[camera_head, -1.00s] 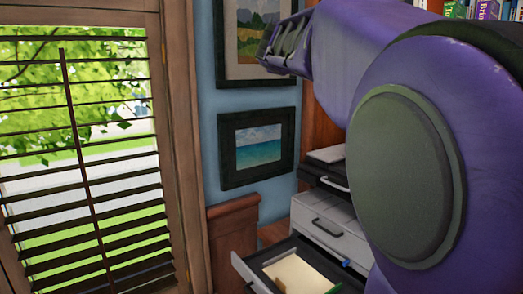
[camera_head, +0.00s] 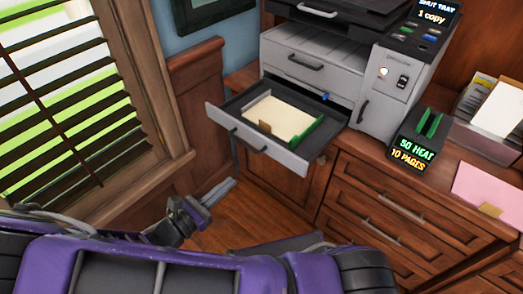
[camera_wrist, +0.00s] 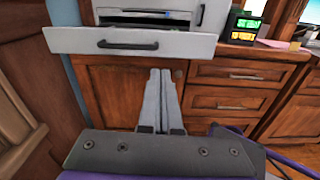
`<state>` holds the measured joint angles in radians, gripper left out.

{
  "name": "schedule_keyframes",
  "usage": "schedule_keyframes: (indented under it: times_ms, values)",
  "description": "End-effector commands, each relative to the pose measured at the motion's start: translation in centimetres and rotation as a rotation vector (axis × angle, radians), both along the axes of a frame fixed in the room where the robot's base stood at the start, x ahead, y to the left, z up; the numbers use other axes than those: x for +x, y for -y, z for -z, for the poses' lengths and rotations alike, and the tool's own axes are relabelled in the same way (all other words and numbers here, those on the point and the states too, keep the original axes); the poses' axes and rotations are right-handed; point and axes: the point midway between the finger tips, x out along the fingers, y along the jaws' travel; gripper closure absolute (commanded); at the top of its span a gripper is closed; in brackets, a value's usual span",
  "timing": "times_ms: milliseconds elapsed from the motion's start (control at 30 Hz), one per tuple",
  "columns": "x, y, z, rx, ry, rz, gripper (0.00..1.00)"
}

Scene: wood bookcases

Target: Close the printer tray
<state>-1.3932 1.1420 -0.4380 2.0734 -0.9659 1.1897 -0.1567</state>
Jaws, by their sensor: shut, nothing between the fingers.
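The printer (camera_head: 340,60) is light grey with a black top and stands on a wood cabinet. Its lower tray (camera_head: 285,155) is pulled out, with cream paper (camera_head: 283,118) and a green guide inside. The tray front with its dark handle (camera_wrist: 128,45) also shows at the top of the wrist view. My gripper (camera_head: 226,188) is shut and empty, low in front of the cabinet and below the tray, apart from it. In the wrist view my gripper (camera_wrist: 160,80) points toward the cabinet door under the tray.
Right of the printer are a small display block (camera_head: 412,150), a paper holder (camera_head: 492,125) and a pink sheet (camera_head: 490,190) on the cabinet top. Cabinet drawers (camera_head: 400,215) lie below. A shuttered window (camera_head: 60,100) is at the left. Open floor lies around my gripper.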

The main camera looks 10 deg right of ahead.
Motion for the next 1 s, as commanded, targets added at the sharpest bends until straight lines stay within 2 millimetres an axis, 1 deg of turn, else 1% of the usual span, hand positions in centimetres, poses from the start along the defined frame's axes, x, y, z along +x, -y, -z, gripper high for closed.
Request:
schedule_keyframes:
  times_ms: [33, 100, 233, 367, 600, 700, 833, 1000]
  values:
    - [-0.6, 0.4, 0.3, -0.03, -0.007, 0.0, 1.0]
    - [-0.9, 0.8, 0.5, -0.05, -0.012, 0.001, 1.0]
    - [-0.3, 1.8, 0.5, -0.053, -0.011, 0.002, 1.0]
    - [1.1, 3.7, 0.5, -0.054, -0.012, 0.004, 1.0]
    - [4.2, 7.9, 0.5, -0.052, -0.011, 0.004, 1.0]
    - [5.3, 9.4, 0.6, -0.05, -0.012, 0.004, 1.0]
    - [6.4, 10.9, 0.6, -0.049, -0.011, 0.002, 1.0]
    - [7.2, 11.8, 0.5, -0.047, -0.013, 0.001, 1.0]
